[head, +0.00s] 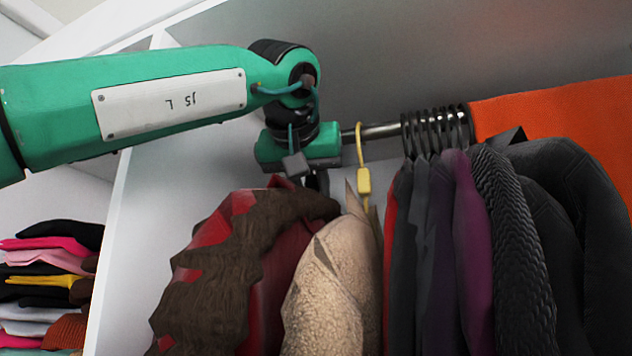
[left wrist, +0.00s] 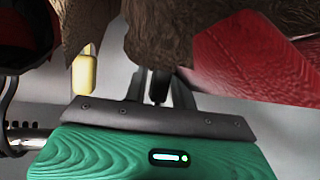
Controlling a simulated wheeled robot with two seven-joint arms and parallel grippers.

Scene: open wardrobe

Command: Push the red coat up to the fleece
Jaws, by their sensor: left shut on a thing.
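The red coat (head: 285,265) with a brown shaggy trim (head: 215,265) hangs at the left end of the row. The cream fleece (head: 325,290) hangs just to its right, with a yellow tag and hook (head: 363,182) above it. From this angle the coat's edge meets the fleece's edge; I cannot tell whether they touch. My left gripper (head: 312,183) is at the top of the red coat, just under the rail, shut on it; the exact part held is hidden. In the left wrist view the fingers (left wrist: 160,88) close at the brown trim, with the red cloth (left wrist: 250,60) beside.
The metal rail (head: 380,131) runs right to several bunched dark hanger hooks (head: 435,130). Dark and purple garments (head: 470,250) hang packed there, before an orange panel (head: 560,110). A white divider (head: 125,200) stands left, with folded clothes (head: 45,280) beyond.

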